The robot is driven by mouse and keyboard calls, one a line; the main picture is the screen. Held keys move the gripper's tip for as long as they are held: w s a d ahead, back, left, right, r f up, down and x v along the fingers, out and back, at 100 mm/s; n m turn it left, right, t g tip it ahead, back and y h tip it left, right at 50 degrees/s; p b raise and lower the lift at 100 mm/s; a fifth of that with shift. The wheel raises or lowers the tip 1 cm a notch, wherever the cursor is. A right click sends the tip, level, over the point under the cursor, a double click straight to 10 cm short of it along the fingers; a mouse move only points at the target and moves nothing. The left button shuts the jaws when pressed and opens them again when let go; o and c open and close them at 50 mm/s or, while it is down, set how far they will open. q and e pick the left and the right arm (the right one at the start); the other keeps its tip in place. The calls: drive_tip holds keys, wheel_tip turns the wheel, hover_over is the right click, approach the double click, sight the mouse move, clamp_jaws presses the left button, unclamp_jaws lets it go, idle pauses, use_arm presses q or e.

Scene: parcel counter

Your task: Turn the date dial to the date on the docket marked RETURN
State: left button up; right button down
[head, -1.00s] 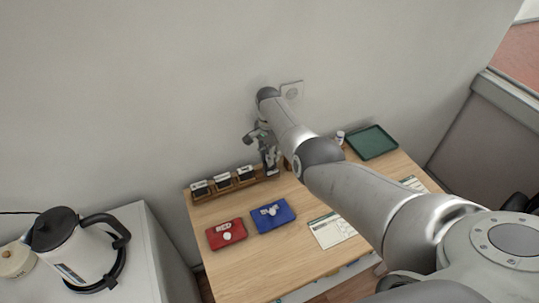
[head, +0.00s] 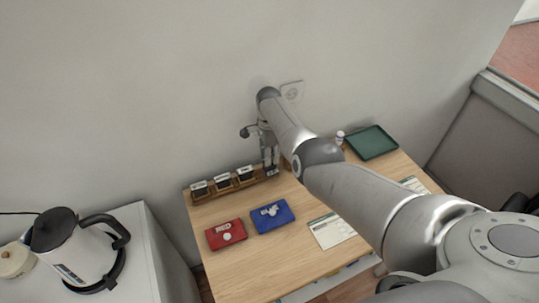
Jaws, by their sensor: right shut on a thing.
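My right gripper (head: 270,168) points down at the right end of a wooden stamp rack (head: 212,196) at the table's back edge. It is shut on a small dark thing there, probably a stamp, mostly hidden by the fingers. Whether that thing bears the date dial, and any date on it, I cannot tell. A white docket (head: 331,231) with a green heading lies near the table's front. A second docket (head: 413,184) lies to the right, partly hidden by my right arm. Their print is too small to read. My left gripper is not in view.
Several dark stamps (head: 222,180) with white labels stand in the rack. A red pad (head: 226,237) and a blue pad (head: 272,217) lie in front. A green tray (head: 371,142) and a small white bottle (head: 340,136) are at the back right. The front left tabletop is clear.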

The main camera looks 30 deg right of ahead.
drive_tip(key=c, duration=1.2)
unclamp_jaws()
wheel_tip(320, 180, up, 12)
drive_tip(key=shift+w, duration=0.15)
drive_tip(key=shift+f, duration=0.1)
